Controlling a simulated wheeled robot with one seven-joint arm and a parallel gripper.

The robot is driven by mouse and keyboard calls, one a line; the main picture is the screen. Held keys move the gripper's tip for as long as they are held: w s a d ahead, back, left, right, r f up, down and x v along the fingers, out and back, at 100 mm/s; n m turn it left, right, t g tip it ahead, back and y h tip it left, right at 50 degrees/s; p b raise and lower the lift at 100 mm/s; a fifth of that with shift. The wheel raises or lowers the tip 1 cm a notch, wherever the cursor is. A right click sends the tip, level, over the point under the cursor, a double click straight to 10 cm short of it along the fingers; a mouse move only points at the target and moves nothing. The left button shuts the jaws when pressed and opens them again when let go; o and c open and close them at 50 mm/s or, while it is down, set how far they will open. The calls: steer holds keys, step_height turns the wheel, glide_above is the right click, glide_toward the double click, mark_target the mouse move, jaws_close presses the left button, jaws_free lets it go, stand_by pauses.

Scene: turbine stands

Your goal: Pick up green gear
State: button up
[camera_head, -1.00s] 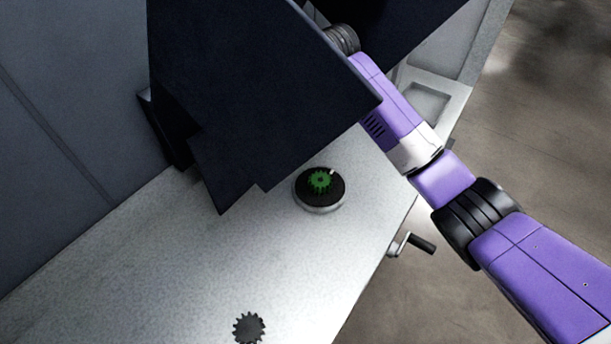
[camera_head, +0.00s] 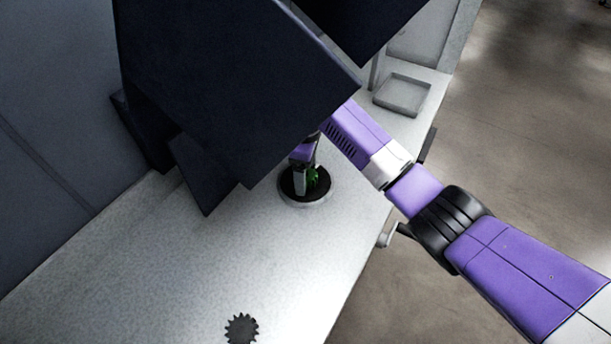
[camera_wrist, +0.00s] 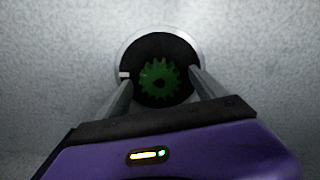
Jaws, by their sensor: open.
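The green gear (camera_wrist: 158,80) lies on a round black base with a pale rim (camera_wrist: 192,42) in the wrist view. My gripper (camera_wrist: 160,82) is open, with one finger on each side of the gear and a gap to it on both sides. In the head view the green gear (camera_head: 312,178) is partly hidden behind my gripper (camera_head: 304,180), which is down over the round base (camera_head: 306,199). The head view does not show clearly how high the fingertips are above the base.
A dark gear (camera_head: 241,328) lies on the grey table (camera_head: 190,265) near the front. Large dark panels (camera_head: 235,85) hang over the back of the table. A shallow grey tray (camera_head: 402,95) is at the back right. A crank handle (camera_head: 392,236) sticks out from the right edge.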

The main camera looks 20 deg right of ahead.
jaws_close()
stand_by(0.4)
step_height(320, 180, up, 20)
steer(key=p, duration=0.4)
stand_by(0.4)
steer(key=c, duration=0.8)
jaws_free()
jaws_close()
